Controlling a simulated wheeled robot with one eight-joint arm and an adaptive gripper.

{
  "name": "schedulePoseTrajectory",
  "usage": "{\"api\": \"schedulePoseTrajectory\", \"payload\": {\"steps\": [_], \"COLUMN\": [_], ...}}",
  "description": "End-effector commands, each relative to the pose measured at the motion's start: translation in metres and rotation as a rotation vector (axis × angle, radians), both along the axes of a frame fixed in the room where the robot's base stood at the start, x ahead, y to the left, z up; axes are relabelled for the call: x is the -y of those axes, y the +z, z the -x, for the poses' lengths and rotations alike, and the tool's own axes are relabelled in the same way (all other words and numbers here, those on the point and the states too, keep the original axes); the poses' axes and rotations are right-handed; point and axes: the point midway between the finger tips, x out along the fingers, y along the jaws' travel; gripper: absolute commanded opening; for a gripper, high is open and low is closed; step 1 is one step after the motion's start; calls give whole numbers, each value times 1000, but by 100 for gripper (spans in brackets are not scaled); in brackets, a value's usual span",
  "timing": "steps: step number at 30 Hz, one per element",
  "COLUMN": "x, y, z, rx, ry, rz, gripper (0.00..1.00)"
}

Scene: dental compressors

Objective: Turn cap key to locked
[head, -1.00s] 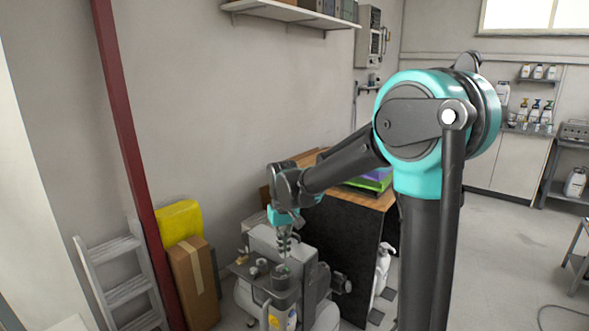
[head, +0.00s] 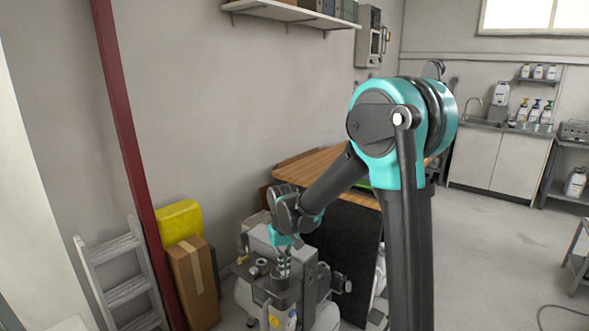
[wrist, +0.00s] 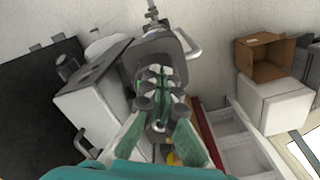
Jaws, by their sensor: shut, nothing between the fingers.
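The compressor (head: 262,240) stands by the wall, with grey housings and white tanks. My gripper (head: 284,274) points down over its dark round cylinder-shaped part (head: 282,295) and appears at or just above its top; contact cannot be told. In the wrist view my gripper (wrist: 158,76) is shut and empty, its green-padded fingers together in front of a grey rounded part (wrist: 160,44) of the compressor. I cannot make out the cap key itself; the fingers hide that spot, so its position cannot be read.
A cardboard box (head: 194,285), a yellow container (head: 179,222) and a white step ladder (head: 122,270) stand left of the compressor, beside a red post (head: 128,150). A wooden-topped bench (head: 325,170) with a black side stands close behind right. Open floor (head: 480,260) lies right.

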Motion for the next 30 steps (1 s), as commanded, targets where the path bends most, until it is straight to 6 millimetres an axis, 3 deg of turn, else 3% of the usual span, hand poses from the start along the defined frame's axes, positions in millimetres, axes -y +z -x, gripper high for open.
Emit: {"api": "schedulePoseTrajectory", "payload": {"steps": [30], "x": [-4], "y": [0], "z": [-8], "rx": [0], "ry": [0], "rz": [0], "gripper": [0]}}
